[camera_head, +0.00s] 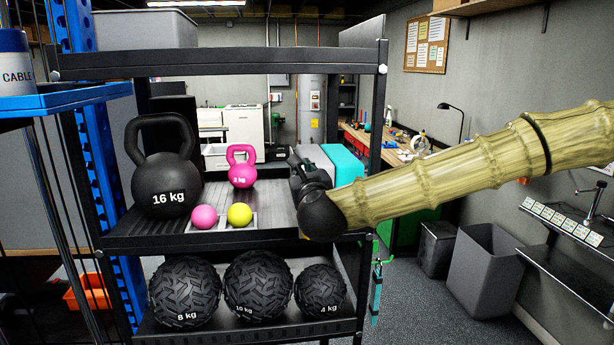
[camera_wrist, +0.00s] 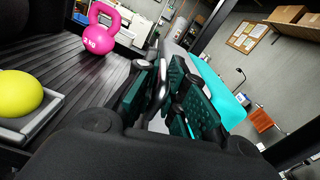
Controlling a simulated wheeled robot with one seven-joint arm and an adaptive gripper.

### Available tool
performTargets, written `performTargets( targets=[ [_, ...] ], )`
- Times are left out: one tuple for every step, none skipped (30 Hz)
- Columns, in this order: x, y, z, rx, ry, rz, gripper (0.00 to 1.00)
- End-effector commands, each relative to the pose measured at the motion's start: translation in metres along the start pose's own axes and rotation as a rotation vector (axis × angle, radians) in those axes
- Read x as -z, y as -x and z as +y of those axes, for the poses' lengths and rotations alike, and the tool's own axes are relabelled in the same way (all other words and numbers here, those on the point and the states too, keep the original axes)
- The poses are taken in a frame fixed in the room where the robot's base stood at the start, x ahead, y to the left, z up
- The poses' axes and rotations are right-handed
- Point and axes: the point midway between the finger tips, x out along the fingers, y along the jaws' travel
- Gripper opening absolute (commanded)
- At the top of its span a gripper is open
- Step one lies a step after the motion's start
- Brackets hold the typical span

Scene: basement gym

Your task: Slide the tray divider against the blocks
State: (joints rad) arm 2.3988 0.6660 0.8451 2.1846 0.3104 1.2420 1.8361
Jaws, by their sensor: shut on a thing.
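A teal block (camera_head: 343,163) and a grey block (camera_head: 317,158) stand side by side at the right end of the middle shelf. They also show in the wrist view, teal (camera_wrist: 222,92) and grey (camera_wrist: 176,52). My gripper (camera_head: 298,168) is at the left of the blocks, low over the shelf. In the wrist view its two dark green padded fingers (camera_wrist: 172,88) are closed around a thin light grey piece (camera_wrist: 158,122), which seems to be the divider. Most of it is hidden by the fingers. I cannot tell whether it touches the blocks.
On the middle shelf (camera_head: 265,208), left of my gripper, stand a black 16 kg kettlebell (camera_head: 163,170), a pink kettlebell (camera_head: 241,170), and a small tray (camera_head: 222,227) with pink and yellow balls. Heavy balls (camera_head: 258,285) sit below. A shelf post (camera_head: 376,120) stands at right.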

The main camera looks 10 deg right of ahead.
Motion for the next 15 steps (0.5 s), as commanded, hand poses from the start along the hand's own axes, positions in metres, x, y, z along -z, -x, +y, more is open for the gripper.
performTargets(
  targets=[
    [0.0015,-0.0013,-0.0048,0.01,0.0,0.003,0.0],
    [0.0016,-0.0013,-0.0052,0.011,0.0,0.003,0.0],
    [0.0017,-0.0014,-0.0056,0.012,0.0,0.003,0.0],
    [0.0018,-0.0014,-0.0058,0.012,-0.001,0.003,0.16],
    [0.0018,-0.0015,-0.0059,0.012,-0.001,0.003,0.21],
    [0.0018,-0.0016,-0.0057,0.012,-0.001,0.003,0.28],
    [0.0018,-0.0017,-0.0052,0.011,-0.001,0.003,0.32],
    [0.0017,-0.0017,-0.0049,0.01,-0.001,0.003,0.32],
    [0.0017,-0.0016,-0.0047,0.01,-0.001,0.003,0.32],
    [0.0018,-0.0016,-0.0045,0.01,-0.001,0.003,0.32],
    [0.0016,-0.0016,-0.0033,0.008,-0.001,0.003,0.32],
    [0.0014,-0.0016,-0.0026,0.007,-0.001,0.003,0.32],
    [0.0013,-0.0016,-0.0022,0.007,-0.001,0.003,0.32],
    [0.0012,-0.0016,-0.0019,0.006,-0.001,0.003,0.32],
    [0.0011,-0.0016,-0.0016,0.006,-0.001,0.002,0.32]
  ],
)
